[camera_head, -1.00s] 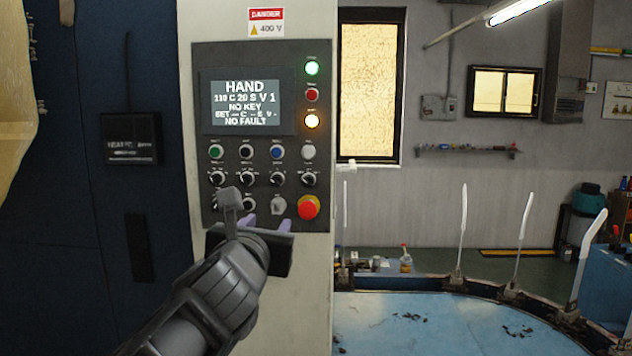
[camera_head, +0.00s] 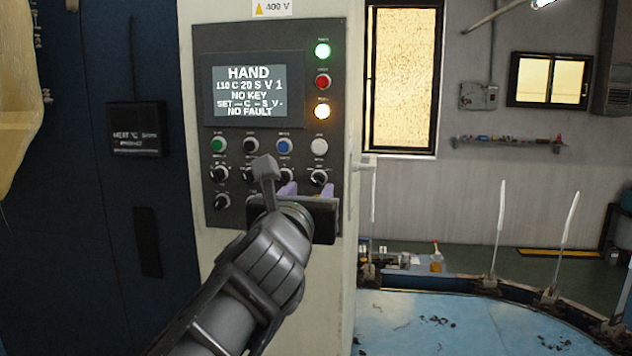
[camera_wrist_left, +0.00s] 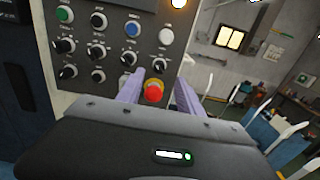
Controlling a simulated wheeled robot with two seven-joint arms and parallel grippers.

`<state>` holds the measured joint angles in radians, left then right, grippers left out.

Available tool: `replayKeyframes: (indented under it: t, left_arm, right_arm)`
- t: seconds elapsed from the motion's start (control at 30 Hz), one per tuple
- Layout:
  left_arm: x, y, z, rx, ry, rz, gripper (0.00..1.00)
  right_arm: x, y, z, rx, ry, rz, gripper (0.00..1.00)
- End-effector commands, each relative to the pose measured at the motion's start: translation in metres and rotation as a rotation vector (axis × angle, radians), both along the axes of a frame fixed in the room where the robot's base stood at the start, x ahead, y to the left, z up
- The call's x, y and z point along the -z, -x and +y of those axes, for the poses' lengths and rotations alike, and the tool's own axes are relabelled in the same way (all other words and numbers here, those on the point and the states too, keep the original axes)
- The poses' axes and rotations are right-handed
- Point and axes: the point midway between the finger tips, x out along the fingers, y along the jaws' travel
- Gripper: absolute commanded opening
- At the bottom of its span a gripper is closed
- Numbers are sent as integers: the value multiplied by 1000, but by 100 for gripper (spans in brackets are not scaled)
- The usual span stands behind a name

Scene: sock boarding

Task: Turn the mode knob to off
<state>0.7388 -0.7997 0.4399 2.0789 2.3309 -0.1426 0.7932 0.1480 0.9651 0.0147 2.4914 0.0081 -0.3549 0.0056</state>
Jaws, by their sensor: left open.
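The dark control panel (camera_head: 330,140) carries a row of black selector knobs, with one at its left (camera_head: 219,173) and one at its right (camera_head: 318,177). Their labels are too small to read, so I cannot tell which is the mode knob. The screen (camera_head: 253,90) reads HAND. In the left wrist view the knob row runs from a left knob (camera_wrist_left: 63,45) to a right one (camera_wrist_left: 165,65), with more knobs below, such as one (camera_wrist_left: 68,71). My left gripper (camera_head: 305,191) is open before the panel's lower right, its purple fingers (camera_wrist_left: 160,80) apart. My right gripper is out of view.
A red emergency stop button (camera_wrist_left: 153,92) shows between my left fingers in the wrist view; my gripper hides it in the head view. Coloured push buttons, one green (camera_head: 218,145), sit above the knobs. A blue round table (camera_head: 450,320) stands at the right.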

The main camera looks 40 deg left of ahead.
Motion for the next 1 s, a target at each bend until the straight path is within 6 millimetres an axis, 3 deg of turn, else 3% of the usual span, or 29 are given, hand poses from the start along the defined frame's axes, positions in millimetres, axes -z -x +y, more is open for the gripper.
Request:
replayKeyframes:
  t: [0.43, 0.83, 1.0]
  left_arm:
    - [0, -51, 30, -3, 1, 3, 43]
    - [1, -57, 32, -1, 1, 0, 43]
    - [1, -57, 32, -1, 1, 0, 29]
  right_arm:
    - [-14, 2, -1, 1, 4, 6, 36]
    - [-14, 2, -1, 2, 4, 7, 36]
    - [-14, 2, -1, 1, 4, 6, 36]
